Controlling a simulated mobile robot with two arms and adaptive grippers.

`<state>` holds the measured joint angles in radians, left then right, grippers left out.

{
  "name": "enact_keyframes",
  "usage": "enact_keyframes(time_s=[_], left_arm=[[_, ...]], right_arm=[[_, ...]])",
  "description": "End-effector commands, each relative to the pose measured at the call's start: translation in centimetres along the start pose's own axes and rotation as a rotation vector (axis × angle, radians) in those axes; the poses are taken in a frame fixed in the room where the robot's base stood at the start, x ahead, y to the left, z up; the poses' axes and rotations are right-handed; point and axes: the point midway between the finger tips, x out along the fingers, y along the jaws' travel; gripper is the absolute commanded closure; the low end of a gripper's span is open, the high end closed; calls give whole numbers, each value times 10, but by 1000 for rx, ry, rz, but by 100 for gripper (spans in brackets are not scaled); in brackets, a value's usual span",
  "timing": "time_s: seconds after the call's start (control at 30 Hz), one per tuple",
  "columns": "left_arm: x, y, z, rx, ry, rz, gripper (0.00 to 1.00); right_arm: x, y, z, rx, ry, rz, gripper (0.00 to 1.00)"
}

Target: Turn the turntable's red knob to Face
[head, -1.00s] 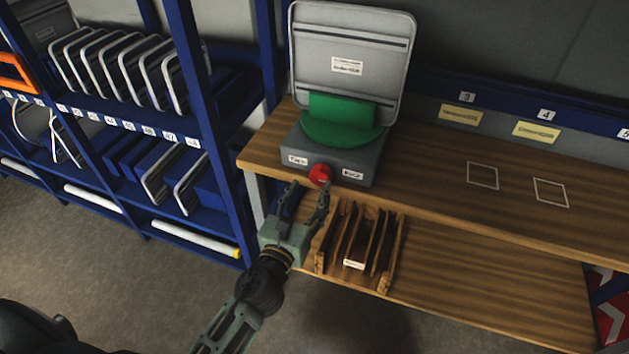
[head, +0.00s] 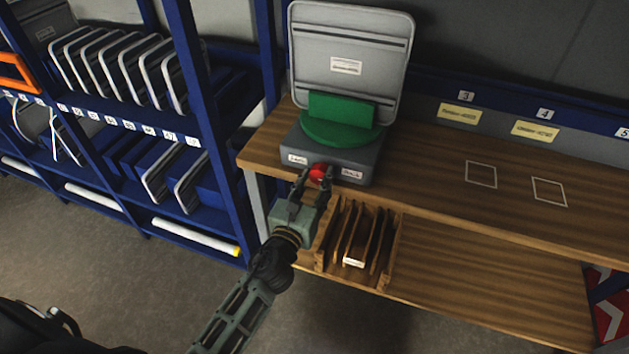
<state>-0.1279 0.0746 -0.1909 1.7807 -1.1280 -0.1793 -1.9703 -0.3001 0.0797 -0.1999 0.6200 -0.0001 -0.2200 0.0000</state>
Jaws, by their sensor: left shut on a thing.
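The turntable has a grey box base (head: 345,165) with a green round top (head: 340,128). A grey sign (head: 350,45), with its back and a small label showing, stands upright in the green holder. The red knob (head: 318,172) is on the front of the base, between two white labels (head: 297,159) and (head: 352,174), whose words are too small to read surely. My left gripper (head: 315,178) is shut on the red knob, with a finger at either side. My right gripper is not in view.
A wooden rack with slots (head: 355,262) stands close to the right of my left gripper. Blue shelving (head: 215,130) with several signs is at the left. The wooden bench (head: 430,180) is clear right of the turntable, with two white outlines.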

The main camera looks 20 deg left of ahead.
Motion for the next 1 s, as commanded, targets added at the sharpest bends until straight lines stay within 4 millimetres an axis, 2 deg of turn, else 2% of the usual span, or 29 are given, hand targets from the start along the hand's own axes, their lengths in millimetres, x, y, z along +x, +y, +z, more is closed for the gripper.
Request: enact_keyframes(time_s=[0.1, 0.47, 0.67, 1.0], left_arm=[[0, 2, 0, 1, 1, 6, 91], [0, 4, -1, -62, 1, 8, 91], [0, 4, -2, -190, 0, 9, 91], [0, 4, -4, -507, 0, 11, 91]], right_arm=[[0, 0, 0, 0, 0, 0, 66], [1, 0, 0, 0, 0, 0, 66], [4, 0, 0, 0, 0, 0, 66], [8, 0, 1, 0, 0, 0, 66]])
